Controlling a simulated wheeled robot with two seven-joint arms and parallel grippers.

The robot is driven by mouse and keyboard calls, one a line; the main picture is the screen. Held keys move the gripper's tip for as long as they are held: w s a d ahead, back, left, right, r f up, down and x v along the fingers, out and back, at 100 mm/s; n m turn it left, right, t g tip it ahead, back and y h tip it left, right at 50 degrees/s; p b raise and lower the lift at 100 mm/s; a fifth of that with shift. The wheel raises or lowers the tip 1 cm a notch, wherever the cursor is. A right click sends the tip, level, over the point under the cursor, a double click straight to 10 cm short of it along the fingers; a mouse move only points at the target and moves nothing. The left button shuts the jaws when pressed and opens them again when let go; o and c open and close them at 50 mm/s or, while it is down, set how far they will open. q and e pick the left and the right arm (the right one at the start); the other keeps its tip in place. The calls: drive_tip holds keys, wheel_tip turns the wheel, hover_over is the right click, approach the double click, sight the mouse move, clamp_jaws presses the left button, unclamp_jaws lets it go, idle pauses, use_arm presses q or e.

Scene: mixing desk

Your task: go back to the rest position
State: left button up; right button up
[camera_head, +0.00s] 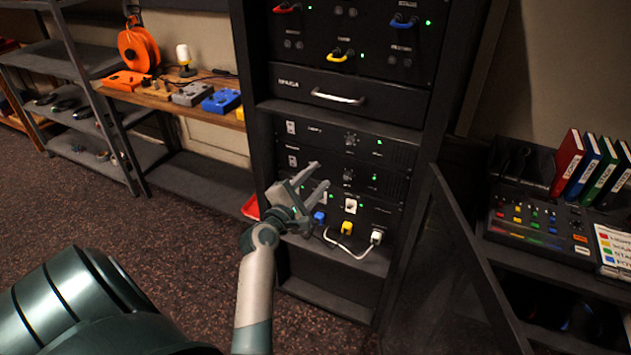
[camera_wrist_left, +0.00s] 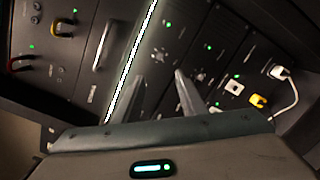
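My left gripper (camera_head: 318,178) is in front of the lower units of the black equipment rack (camera_head: 335,108). Its two fingers are spread apart, with nothing visible between them. In the left wrist view the gripper (camera_wrist_left: 160,90) also shows spread fingers in front of the rack panels. Whether the fingertips touch the rack, I cannot tell. My right gripper is in neither view.
Blue (camera_head: 319,217), yellow (camera_head: 346,228) and white (camera_head: 376,237) plugs sit low on the rack, with a white cable. A dark open rack door (camera_head: 450,270) stands to the right. A mixing desk (camera_head: 540,228) is beyond it. Shelves (camera_head: 190,100) stand left; the floor (camera_head: 190,240) between is clear.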

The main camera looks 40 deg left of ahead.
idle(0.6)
use_arm(q)
drive_tip(key=s+d+f+m+g+h+b, duration=0.1)
drive_tip(key=d+f+m+g, duration=0.3)
drive_tip(key=f, duration=1.2)
drive_tip(key=s+d+f+m+g+h+b, duration=0.15)
drive_tip(key=d+f+m, duration=0.35)
drive_tip(key=f, duration=1.1)
drive_tip(key=s+d+f+m+g, duration=0.2)
drive_tip(key=s+d+f+m, duration=0.2)
drive_tip(key=s+f, duration=0.5)
drive_tip(key=s+d+f+m+g, duration=0.35)
drive_tip(key=s+f, duration=0.25)
drive_tip(key=f, duration=0.6)
drive_tip(key=s+d+f+m+g+b, duration=0.1)
drive_tip(key=s+f+m, duration=0.3)
drive_tip(key=s, duration=0.8)
drive_tip(key=s+d+f+m+g, duration=0.1)
drive_tip(key=s+f+m+g, duration=0.2)
drive_tip(key=s+f, duration=0.4)
drive_tip(key=s+d+f+m+g+b, duration=0.1)
drive_tip(key=s+f+m, duration=0.4)
drive_tip(key=s, duration=1.3)
drive_tip(key=shift+s+d+f+m+g+b, duration=0.2)
drive_tip(key=shift+d+f+m+g+b, duration=0.15)
drive_tip(key=shift+f, duration=0.35)
